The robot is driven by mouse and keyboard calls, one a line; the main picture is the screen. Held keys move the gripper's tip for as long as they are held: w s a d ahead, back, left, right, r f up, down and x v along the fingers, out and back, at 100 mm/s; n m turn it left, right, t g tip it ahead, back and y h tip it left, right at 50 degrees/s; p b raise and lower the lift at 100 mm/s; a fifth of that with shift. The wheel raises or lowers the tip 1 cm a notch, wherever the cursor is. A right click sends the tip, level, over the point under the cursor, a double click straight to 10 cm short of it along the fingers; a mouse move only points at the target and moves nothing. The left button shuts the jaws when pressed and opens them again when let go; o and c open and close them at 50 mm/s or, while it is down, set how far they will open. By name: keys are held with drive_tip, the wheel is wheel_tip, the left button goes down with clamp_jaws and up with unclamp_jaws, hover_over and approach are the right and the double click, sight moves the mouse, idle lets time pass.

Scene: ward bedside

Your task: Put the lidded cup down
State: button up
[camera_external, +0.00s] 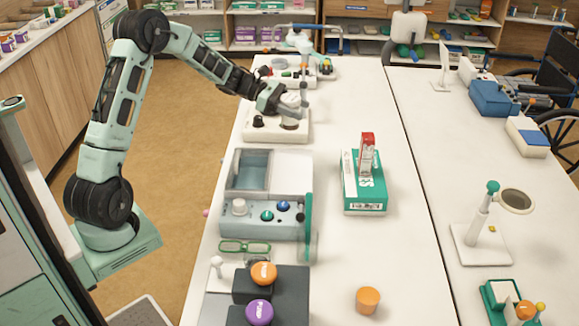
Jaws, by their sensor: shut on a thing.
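My gripper (286,107) is at the far left part of the near white table, at the end of my outstretched arm. It is shut on a pale, whitish thing (293,99), which I take to be the lidded cup; its outline and lid are small and partly hidden by the gripper. The gripper and cup are over or just beside a white box with dark knobs (262,133). I cannot tell whether the cup touches anything below.
A blue-grey tray unit with knobs (235,207) stands nearer on the left. A green-and-white box (364,196) with a red-topped item stands mid-table. An orange cup-like piece (368,299) is near the front. White tabletop (352,105) is clear right of my gripper.

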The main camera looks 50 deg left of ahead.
drive_tip(key=d+m+g+h+b, duration=0.2)
drive_tip(key=d+m+g+b, duration=0.25)
drive_tip(key=d, duration=1.65)
drive_tip(key=s+d+m+g+b, duration=0.25)
drive_tip(key=s+d, duration=0.35)
drive_tip(key=d, duration=0.5)
drive_tip(key=s+d+m+g+b, duration=0.2)
drive_tip(key=s+d+g, duration=0.25)
drive_tip(key=d, duration=0.65)
drive_tip(key=shift+t, duration=0.25)
drive_tip(key=shift+s+d+f, duration=0.1)
drive_tip(key=shift+s+f, duration=0.1)
drive_tip(key=shift+f, duration=2.2)
drive_tip(key=shift+s+d+f, duration=0.1)
drive_tip(key=shift+s+f, duration=0.05)
drive_tip(key=shift+f, duration=2.25)
drive_tip(key=shift+s+d+f, duration=0.1)
drive_tip(key=shift+s+f, duration=0.1)
drive_tip(key=shift+f, duration=2.2)
drive_tip(key=shift+f+b, duration=0.2)
drive_tip(key=shift+b, duration=0.1)
drive_tip(key=o, duration=1.2)
drive_tip(key=shift+r, duration=0.1)
